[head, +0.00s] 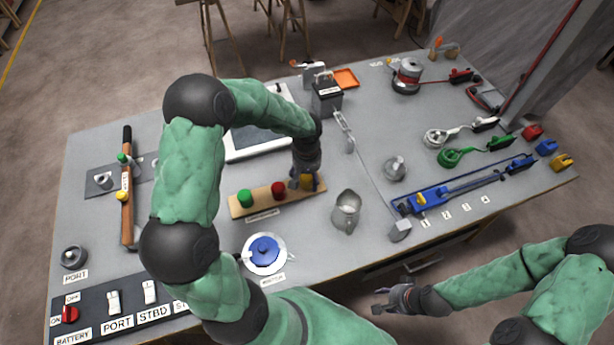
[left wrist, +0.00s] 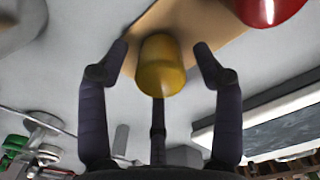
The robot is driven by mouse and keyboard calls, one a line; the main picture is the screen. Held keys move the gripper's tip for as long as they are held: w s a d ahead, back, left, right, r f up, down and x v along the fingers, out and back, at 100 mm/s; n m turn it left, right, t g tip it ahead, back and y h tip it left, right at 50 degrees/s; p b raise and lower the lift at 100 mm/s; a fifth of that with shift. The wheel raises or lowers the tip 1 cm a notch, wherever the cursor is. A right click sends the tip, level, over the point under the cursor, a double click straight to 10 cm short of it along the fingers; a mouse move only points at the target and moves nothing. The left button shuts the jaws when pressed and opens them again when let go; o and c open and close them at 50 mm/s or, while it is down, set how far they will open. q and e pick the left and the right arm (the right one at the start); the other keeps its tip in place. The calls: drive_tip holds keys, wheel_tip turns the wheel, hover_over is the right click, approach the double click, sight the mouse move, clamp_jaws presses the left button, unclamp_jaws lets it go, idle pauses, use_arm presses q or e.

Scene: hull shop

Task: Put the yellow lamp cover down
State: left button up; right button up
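The yellow lamp cover (head: 309,182) is at the right end of the wooden board (head: 260,202), partly hidden by my left gripper (head: 303,181) in the head view. That gripper is open. A red cover (head: 278,190) and a green cover (head: 245,198) stand on the same board. My right gripper (head: 384,298) is empty and looks open, off the table's front edge.
A dark box (head: 327,97) with a chain is behind. A blue rail (head: 465,187) lies at the right.

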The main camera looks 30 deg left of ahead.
sight(307, 177)
use_arm(q)
drive_tip(key=shift+r, duration=0.2)
wheel_tip(307, 177, up, 12)
drive_tip(key=p, duration=0.3)
drive_tip(key=shift+f, duration=0.1)
idle(1.4)
